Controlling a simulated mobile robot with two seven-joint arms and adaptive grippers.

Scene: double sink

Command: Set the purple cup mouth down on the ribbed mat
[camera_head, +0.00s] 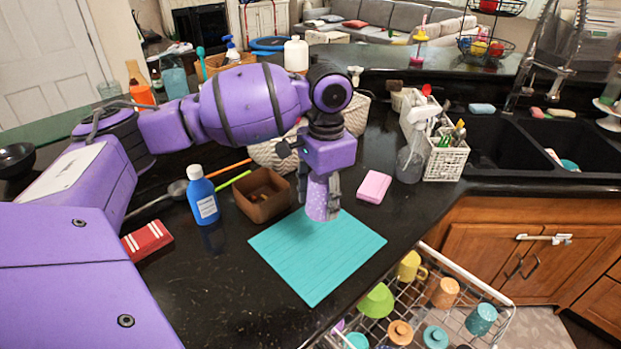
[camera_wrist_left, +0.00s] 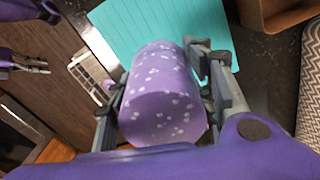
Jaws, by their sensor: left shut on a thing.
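The purple cup (camera_head: 321,203) with white spots is held in my left gripper (camera_head: 320,185), whose fingers are shut on its sides. In the left wrist view the cup (camera_wrist_left: 163,95) sits between the two fingers (camera_wrist_left: 160,85), and its closed base appears to face the camera, so its mouth points down. The ribbed mat (camera_head: 325,262) is flat, turquoise and bare on the dark counter. The cup hangs over the mat's far part; I cannot tell the exact gap.
A brown box (camera_head: 263,196), a blue bottle (camera_head: 202,196) and a pink block (camera_head: 374,187) stand around the mat. A pulled-out dish rack (camera_head: 470,277) with several cups lies below the counter's front edge. The double sink (camera_head: 500,143) is at right.

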